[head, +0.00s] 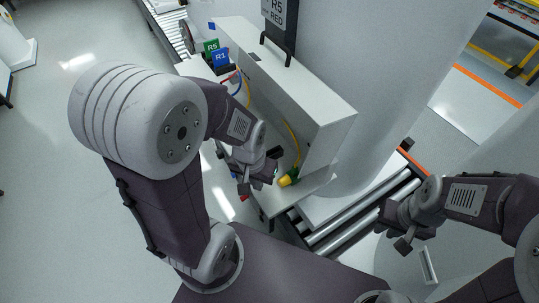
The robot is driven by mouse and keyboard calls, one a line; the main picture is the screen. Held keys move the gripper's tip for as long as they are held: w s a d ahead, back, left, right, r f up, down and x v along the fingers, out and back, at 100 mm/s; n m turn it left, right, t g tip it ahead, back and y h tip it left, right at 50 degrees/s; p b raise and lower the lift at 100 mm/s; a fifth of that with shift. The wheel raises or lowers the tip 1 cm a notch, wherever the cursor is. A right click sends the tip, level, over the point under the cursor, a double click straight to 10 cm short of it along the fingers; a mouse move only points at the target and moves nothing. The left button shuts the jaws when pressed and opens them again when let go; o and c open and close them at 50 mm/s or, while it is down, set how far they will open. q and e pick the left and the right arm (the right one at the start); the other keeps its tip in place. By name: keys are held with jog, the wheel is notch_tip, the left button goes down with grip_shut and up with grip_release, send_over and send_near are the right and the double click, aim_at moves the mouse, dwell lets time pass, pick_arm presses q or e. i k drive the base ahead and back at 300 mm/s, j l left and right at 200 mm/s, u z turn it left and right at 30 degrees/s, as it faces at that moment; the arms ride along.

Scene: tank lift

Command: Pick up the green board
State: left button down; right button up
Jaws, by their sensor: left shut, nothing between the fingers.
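The green board (211,46), marked R5, stands upright in a dark holder at the far left end of the grey-white bench unit. A blue board (221,57), marked R1, stands right beside it, on its near side. My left gripper (257,184) is shut and empty at the near end of the unit, close to a yellow-green connector and well away from the green board. My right gripper (393,237) is empty at the lower right, with its fingers apart.
A white box-like housing (300,95) with a black handle runs along the unit. The yellow-green connector (289,178) hangs on a yellow cable. A large white tank (375,80) stands behind. Roller conveyors (345,228) lie at lower right. Open floor is at left.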

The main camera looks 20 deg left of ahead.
aim_at(211, 45)
jog(key=k+j+u, duration=0.1)
jog(key=j, duration=0.3)
jog(key=k+j+u, duration=0.1)
jog(key=j, duration=0.3)
jog(key=i+j+u, duration=0.15)
jog(key=j, duration=0.3)
jog(key=i+j+u, duration=0.15)
jog(key=j, duration=0.35)
jog(key=i+j+u, duration=0.15)
jog(key=i+j, duration=0.2)
jog(key=i+j+u, duration=0.15)
jog(key=j, duration=0.3)
jog(key=i+j+u, duration=0.15)
jog(key=i, duration=0.25)
jog(key=i+j+u, duration=0.1)
jog(key=i, duration=0.3)
